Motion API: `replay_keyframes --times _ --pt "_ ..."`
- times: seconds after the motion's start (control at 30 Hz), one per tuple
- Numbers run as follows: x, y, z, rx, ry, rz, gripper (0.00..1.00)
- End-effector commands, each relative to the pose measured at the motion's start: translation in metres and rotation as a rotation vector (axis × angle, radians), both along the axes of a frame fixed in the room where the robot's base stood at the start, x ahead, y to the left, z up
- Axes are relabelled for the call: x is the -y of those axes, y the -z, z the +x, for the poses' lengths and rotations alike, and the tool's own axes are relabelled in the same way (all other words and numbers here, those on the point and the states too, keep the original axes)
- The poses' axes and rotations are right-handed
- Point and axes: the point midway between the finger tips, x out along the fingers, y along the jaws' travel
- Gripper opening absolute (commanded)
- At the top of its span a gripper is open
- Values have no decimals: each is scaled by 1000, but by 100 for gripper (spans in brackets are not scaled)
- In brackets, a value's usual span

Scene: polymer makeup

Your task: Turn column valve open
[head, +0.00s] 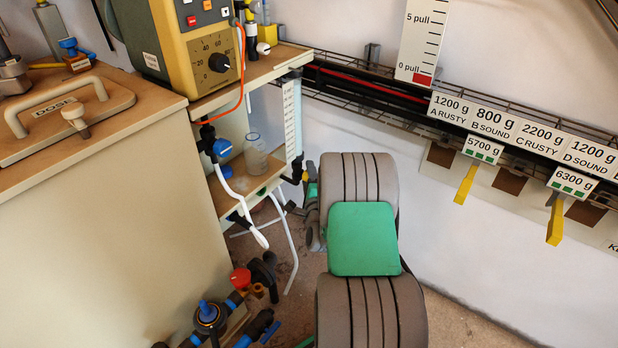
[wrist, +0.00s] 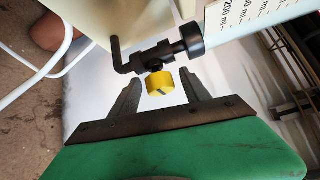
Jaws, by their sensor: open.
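The column (wrist: 255,20) is a clear tube with an ml scale. Below its end is a black valve (wrist: 152,56) with a bent outlet and a round yellow knob (wrist: 160,83) bearing a dark slot mark. In the head view the column (head: 290,115) stands at the shelf's right edge, with the dark valve (head: 297,168) at its foot. My gripper (wrist: 162,85) is open. Its two dark fingers stand left and right of the knob, with a visible gap on each side. How deep the knob lies between the fingers is hard to tell. My arm partly hides the gripper in the head view.
A beaker (head: 256,150) stands on the shelf left of the column. A yellow device with a dial (head: 218,62) is above it. A wall rail with weight labels (head: 520,130) runs along the right. Pipes with a red knob (head: 241,278) lie low at left.

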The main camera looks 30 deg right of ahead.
Motion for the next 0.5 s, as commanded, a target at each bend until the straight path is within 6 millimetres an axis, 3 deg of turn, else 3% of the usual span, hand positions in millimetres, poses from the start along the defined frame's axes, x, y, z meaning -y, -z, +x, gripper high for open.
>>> replay_keyframes --times 0.07,0.5 --pt "1 0 -1 0 1 0 55" --pt "1 0 -1 0 1 -1 19"
